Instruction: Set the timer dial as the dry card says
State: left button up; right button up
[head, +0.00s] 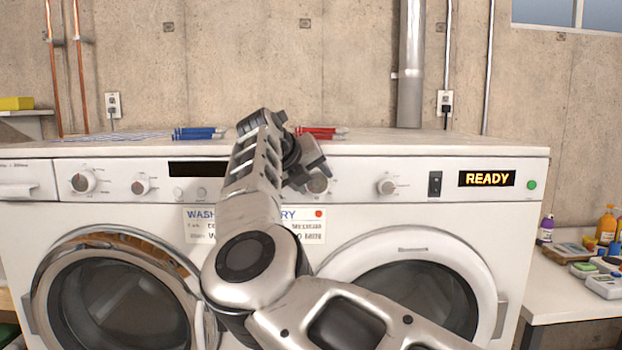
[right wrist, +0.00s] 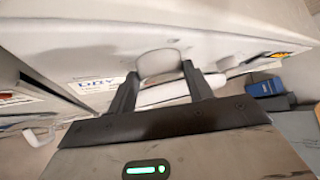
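The white machine front carries a dial (head: 318,184) that is partly hidden behind my right gripper (head: 309,166), and another dial (head: 387,185) to its right. Which one is the timer dial is too small to read. The dry card (head: 312,225) hangs below the panel, its left part hidden by my arm; its bottom line ends in "MIN". In the right wrist view my right gripper (right wrist: 159,74) has its fingers apart, with a pale round knob (right wrist: 158,63) between the tips. Contact is not clear. My left gripper is out of view.
The display (head: 487,178) reads READY, beside a switch (head: 435,184) and a green button (head: 532,185). Two more dials (head: 84,182) sit at left. Blue pens (head: 198,133) and red pens (head: 322,132) lie on top. A side table (head: 570,303) holds bottles.

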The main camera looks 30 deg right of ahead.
aim_at(314, 183)
jog(key=o, duration=0.4)
jog(key=shift+d, duration=0.1)
jog(key=shift+s+a+r, duration=0.15)
jog(key=shift+a+r, duration=0.05)
jog(key=shift+a, duration=0.25)
jog(key=b+v, duration=0.2)
jog(key=shift+s+a+b, duration=0.2)
jog(key=shift+a+b, duration=0.15)
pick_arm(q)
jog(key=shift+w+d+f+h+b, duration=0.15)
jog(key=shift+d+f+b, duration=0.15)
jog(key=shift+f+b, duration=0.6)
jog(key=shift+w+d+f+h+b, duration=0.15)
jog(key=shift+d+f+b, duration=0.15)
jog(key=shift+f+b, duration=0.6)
pick_arm(e)
jog(key=v, duration=1.2)
jog(key=shift+r, duration=0.35)
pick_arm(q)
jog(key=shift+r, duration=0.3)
pick_arm(e)
jog(key=shift+d+f, duration=0.1)
